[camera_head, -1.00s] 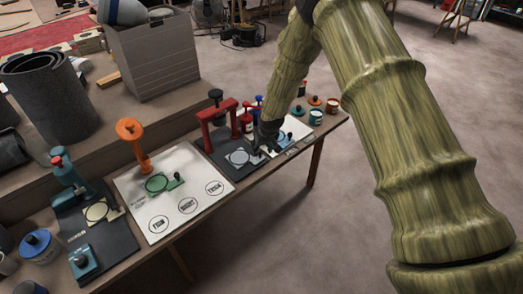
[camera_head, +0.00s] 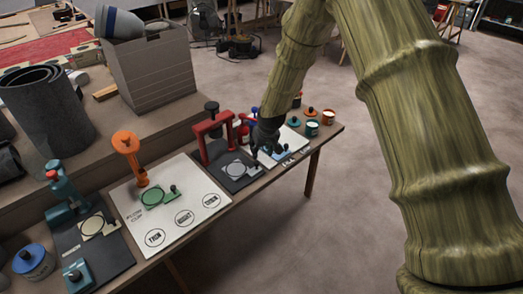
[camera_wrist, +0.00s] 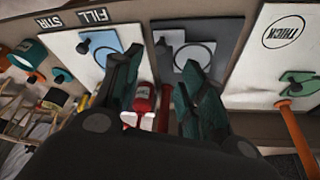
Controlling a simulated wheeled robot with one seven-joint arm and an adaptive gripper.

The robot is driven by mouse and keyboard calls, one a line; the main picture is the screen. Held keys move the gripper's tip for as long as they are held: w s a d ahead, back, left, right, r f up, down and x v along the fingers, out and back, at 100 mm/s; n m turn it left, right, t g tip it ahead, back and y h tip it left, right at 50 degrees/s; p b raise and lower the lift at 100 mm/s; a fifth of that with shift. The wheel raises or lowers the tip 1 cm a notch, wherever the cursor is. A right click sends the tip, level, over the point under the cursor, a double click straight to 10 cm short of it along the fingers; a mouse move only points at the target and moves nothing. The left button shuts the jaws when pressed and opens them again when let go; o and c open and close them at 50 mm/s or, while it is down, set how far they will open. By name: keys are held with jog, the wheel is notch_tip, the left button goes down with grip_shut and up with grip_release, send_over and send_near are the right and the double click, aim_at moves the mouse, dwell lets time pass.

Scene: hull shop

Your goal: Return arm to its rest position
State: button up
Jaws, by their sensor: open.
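My arm, with an olive, wood-grained, bamboo-like covering, reaches down from the upper right of the head view. My gripper (camera_head: 266,148) is over the far part of the bench, beside the red press (camera_head: 214,128) and its dark board (camera_head: 231,172). In the wrist view, the two dark green fingers of my gripper (camera_wrist: 157,85) stand apart with nothing held between them. A red bottle (camera_wrist: 145,98) shows beyond the gap. The light board with a blue patch (camera_wrist: 101,42) lies by the left finger; the gripper partly hides it in the head view.
The bench (camera_head: 232,205) also holds a white board (camera_head: 190,218) with an orange stand (camera_head: 131,152), a teal press (camera_head: 64,190), a blue-lidded jar (camera_head: 34,262) and small paint pots (camera_head: 312,128). A grey crate (camera_head: 158,70) stands behind. The floor to the right is open.

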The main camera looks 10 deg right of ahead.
jog(key=s+d+f+m+g, duration=0.1)
jog(key=s+d+f, duration=0.2)
jog(key=s+f, duration=0.85)
jog(key=s+d+f+g, duration=0.1)
jog(key=s+d+f, duration=0.1)
jog(key=s+f, duration=0.9)
jog(key=s+d+g, duration=0.1)
jog(key=s+d, duration=0.1)
jog(key=s, duration=1.3)
jog(key=s+d+m+g, duration=0.1)
jog(key=s+d, duration=0.2)
jog(key=s, duration=1.2)
jog(key=shift+d+r+m+h, duration=0.2)
jog(key=shift+d+m+h, duration=0.1)
jog(key=shift+h, duration=0.1)
